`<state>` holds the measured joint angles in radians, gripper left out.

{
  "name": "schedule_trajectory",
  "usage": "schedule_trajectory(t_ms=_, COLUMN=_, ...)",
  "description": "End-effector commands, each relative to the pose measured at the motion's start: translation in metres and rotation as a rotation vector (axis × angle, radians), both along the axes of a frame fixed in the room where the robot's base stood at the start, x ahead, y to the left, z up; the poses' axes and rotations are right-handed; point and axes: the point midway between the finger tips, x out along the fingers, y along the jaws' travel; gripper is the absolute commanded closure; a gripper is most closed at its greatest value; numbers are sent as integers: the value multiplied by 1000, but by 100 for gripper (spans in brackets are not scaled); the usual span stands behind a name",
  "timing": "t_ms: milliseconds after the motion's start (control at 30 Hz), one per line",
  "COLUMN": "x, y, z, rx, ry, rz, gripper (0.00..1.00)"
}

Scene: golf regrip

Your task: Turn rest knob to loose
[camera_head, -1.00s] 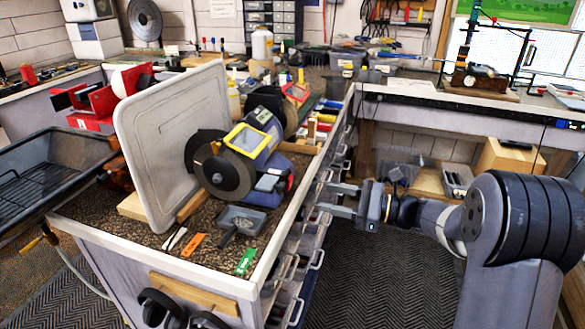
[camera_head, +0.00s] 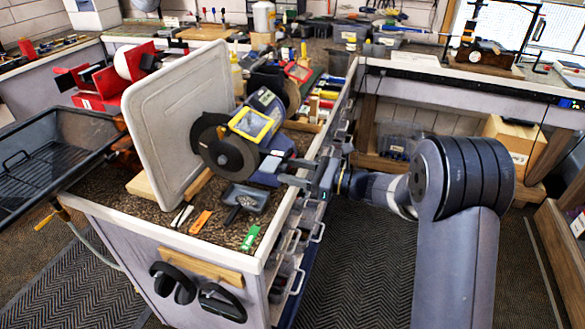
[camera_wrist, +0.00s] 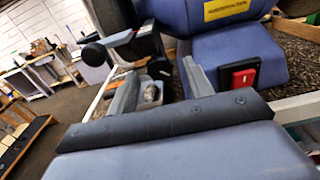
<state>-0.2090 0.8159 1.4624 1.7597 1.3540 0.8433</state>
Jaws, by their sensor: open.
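The blue bench grinder (camera_head: 275,152), with a dark wheel (camera_head: 228,152) and a yellow-framed eye shield, stands on the bench. In the wrist view its blue body (camera_wrist: 240,55) fills the upper right, with a red switch (camera_wrist: 243,78). A round black knob-like part (camera_wrist: 93,54) sits on a dark bracket left of the grinder; it may be the rest knob, but I cannot read its setting. My gripper (camera_wrist: 160,80) is open, its fingers close in front of the grinder. Nothing is clearly held between them. In the head view my gripper (camera_head: 292,172) reaches over the bench's right edge.
A dark tray (camera_head: 244,198) and green (camera_head: 251,238) and orange (camera_head: 201,221) strips lie before the grinder. A large pale panel (camera_head: 178,125) stands left of it. Open drawers with handles line the bench's right side.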

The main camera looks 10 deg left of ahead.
Motion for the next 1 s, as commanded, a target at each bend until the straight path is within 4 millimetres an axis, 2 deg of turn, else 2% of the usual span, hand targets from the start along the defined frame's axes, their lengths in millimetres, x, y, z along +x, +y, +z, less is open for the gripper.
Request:
schedule_trajectory(t_ms=333, x=1, y=5, z=0, rx=0, ry=-1, rz=-1, gripper=51)
schedule_trajectory(t_ms=867, x=1, y=5, z=0, rx=0, ry=-1, rz=-1, gripper=94)
schedule_trajectory(t_ms=1000, x=1, y=5, z=0, rx=0, ry=-4, rz=-1, gripper=96)
